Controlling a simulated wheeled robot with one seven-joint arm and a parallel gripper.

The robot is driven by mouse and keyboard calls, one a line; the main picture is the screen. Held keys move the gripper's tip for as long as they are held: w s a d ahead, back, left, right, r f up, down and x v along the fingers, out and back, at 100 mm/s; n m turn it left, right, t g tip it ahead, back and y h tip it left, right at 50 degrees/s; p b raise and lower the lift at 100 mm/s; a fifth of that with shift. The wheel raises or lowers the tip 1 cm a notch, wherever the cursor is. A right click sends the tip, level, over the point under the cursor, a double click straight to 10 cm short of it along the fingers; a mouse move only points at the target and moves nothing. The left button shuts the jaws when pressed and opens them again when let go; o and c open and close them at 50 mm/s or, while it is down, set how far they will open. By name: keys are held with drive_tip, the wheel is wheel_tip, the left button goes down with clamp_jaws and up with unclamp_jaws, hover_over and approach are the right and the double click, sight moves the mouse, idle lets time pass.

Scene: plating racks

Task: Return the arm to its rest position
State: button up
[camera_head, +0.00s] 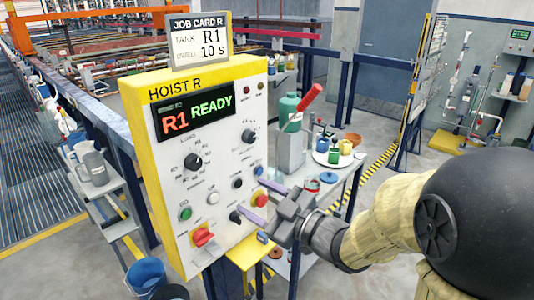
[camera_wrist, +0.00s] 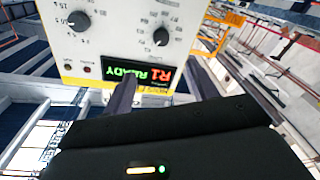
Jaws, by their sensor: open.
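My gripper (camera_head: 252,207) is at the right side of the front of the hoist panel (camera_head: 228,88) in the head view. Its two fingers are apart with nothing between them. They appear near the lower right knob (camera_head: 236,217) and the red button (camera_head: 261,199); I cannot tell whether they touch the panel. My arm reaches in from the right. In the wrist view, the gripper fingers (camera_wrist: 158,88) stand apart in front of the panel (camera_wrist: 105,50), which appears upside down. The display (camera_wrist: 140,77) reads "R1 READY".
A job card (camera_head: 201,40) stands on top of the panel. A side table (camera_head: 325,184) behind my gripper carries a green bottle (camera_head: 288,108) and a plate of small jars (camera_head: 333,152). A blue bucket (camera_head: 146,275) stands at lower left.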

drive_tip(key=w+d+f+m+h+p, duration=0.1)
drive_tip(key=d+f+m+h+p, duration=0.1)
drive_tip(key=d+f+m+h, duration=0.35)
drive_tip(key=w+d+f+m+h+p, duration=0.2)
drive_tip(key=d+m+h, duration=0.3)
drive_tip(key=d+h, duration=0.3)
drive_tip(key=s+d+f+m+g+h+p, duration=0.1)
drive_tip(key=s+d+f+m+g, duration=0.1)
drive_tip(key=s+g, duration=0.2)
drive_tip(key=s+d+f+m+g+p, duration=0.1)
drive_tip(key=s+d+f+m+g, duration=0.2)
drive_tip(key=s, duration=0.6)
drive_tip(key=shift+s+m+g+h, duration=0.3)
drive_tip(key=shift+m+g+h, duration=0.05)
drive_tip(key=shift+g, duration=0.15)
idle(0.4)
clamp_jaws()
idle(1.6)
